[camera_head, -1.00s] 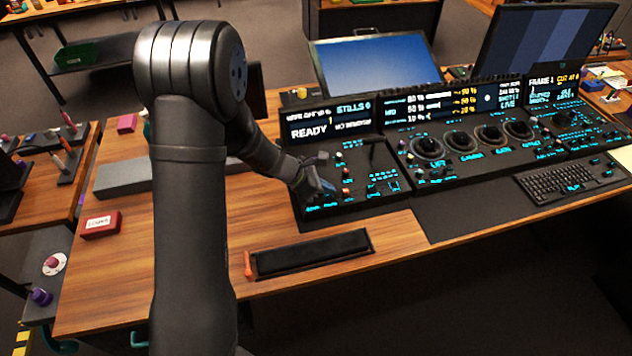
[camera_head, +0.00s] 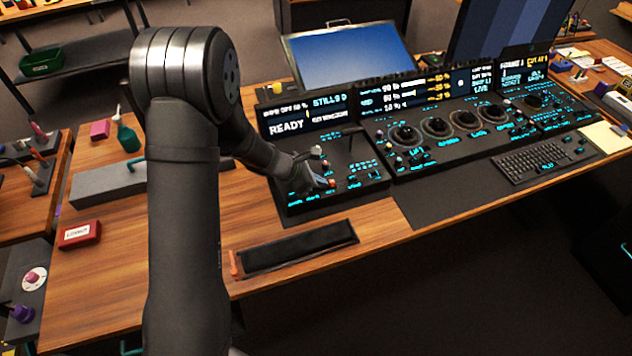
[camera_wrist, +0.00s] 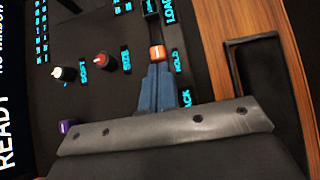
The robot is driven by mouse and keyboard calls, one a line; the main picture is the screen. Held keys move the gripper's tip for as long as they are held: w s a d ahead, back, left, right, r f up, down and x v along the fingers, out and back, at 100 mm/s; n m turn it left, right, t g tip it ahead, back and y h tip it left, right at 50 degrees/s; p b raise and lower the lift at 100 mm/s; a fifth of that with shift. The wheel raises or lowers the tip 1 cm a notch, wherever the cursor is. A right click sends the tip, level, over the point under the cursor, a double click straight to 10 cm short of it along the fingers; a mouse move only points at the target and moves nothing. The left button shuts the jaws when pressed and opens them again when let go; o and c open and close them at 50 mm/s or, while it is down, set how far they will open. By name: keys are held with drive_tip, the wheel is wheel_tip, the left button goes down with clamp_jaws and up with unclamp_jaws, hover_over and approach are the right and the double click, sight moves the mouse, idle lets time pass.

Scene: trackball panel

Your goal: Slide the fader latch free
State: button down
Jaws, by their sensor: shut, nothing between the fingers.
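The control panel (camera_head: 330,200) at the left of the console carries small coloured caps and cyan labels. My gripper (camera_head: 328,184) is shut and empty, low over its front part. In the wrist view the blue fingers (camera_wrist: 157,72) end right at an orange cap (camera_wrist: 157,52) near the HOLD label; I cannot tell whether they touch it. A dark slotted piece (camera_wrist: 151,10) lies beyond the cap near the LOAD label, cut by the frame edge. I cannot tell for certain which part is the fader latch.
A white knob (camera_wrist: 65,73), a red knob (camera_wrist: 101,60) and a purple knob (camera_wrist: 68,126) stand beside the fingers. A dark lever (camera_head: 343,132) rises behind my gripper. A black padded rest (camera_head: 300,246) lies in front. Bare wood (camera_head: 375,232) is free to its right.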

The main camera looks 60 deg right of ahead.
drive_tip(key=shift+r, duration=0.1)
drive_tip(key=v, duration=1)
